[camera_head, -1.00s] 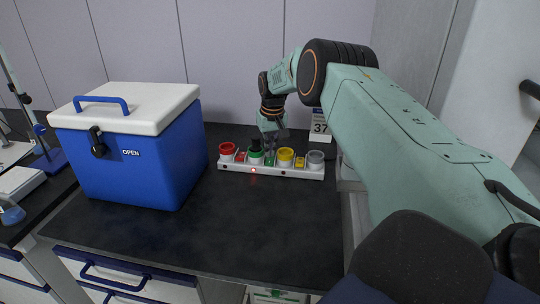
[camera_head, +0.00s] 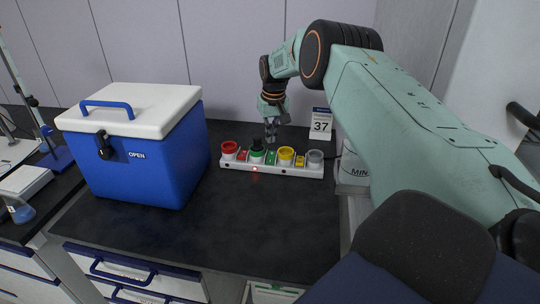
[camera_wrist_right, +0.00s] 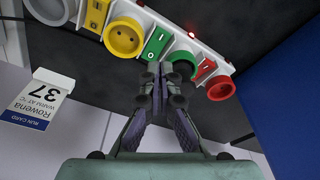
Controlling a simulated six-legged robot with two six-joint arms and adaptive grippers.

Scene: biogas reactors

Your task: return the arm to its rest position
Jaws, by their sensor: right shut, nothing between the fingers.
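My right gripper (camera_head: 271,138) is shut and empty, held just above and behind the white socket strip (camera_head: 289,171) on the dark counter. Its pale green arm comes in from the right. In the right wrist view the closed fingers (camera_wrist_right: 160,72) point at the strip, beside a green switch (camera_wrist_right: 157,43) and a green socket with a black plug (camera_wrist_right: 182,66). Whether they touch the strip is hard to tell there; in the head view they look clear of it. My left gripper is not in view.
A blue cooler box (camera_head: 150,165) with a white lid stands left on the counter (camera_head: 240,220). A "37" card (camera_head: 320,124) stands behind the strip at right. A white container (camera_head: 353,167) is close under my right arm. The counter's front middle is clear.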

